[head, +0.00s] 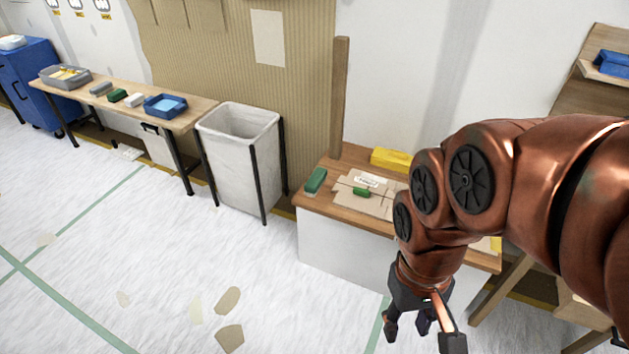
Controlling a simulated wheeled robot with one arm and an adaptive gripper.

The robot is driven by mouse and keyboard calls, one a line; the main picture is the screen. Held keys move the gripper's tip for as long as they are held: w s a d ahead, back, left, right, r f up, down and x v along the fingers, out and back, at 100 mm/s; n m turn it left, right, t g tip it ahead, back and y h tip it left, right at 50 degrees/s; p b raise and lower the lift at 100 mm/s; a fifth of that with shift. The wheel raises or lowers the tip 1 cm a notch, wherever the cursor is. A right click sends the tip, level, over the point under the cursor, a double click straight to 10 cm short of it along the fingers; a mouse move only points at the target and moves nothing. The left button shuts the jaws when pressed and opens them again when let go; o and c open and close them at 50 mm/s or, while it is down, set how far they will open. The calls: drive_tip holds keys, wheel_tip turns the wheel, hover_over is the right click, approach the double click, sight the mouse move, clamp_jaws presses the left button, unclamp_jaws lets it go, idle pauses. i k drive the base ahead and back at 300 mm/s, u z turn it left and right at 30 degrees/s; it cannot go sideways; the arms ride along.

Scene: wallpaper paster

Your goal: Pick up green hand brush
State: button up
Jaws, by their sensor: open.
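A green brush-like block (316,181) with a paler lower side lies at the left end of the wooden table (312,202). A smaller green piece (361,192) lies on cardboard to its right. Another green block (117,95) lies on the long bench at the back left. I cannot tell for sure which of these is the hand brush. My gripper (420,328) is open and empty. It points down in front of the wooden table, right of and nearer than the green block, apart from it. My arm hides the table's right part.
Cardboard pieces (382,208) and a yellow box (391,158) are on the wooden table. A white bin (238,150) in a black frame stands left of it. The long bench (196,112) holds a blue tray (165,105). Floor at the left is mostly open, with scattered scraps (229,301).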

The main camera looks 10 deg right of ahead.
sight(312, 187)
drive_tip(key=u, duration=1.25)
drive_tip(key=i, duration=2.6)
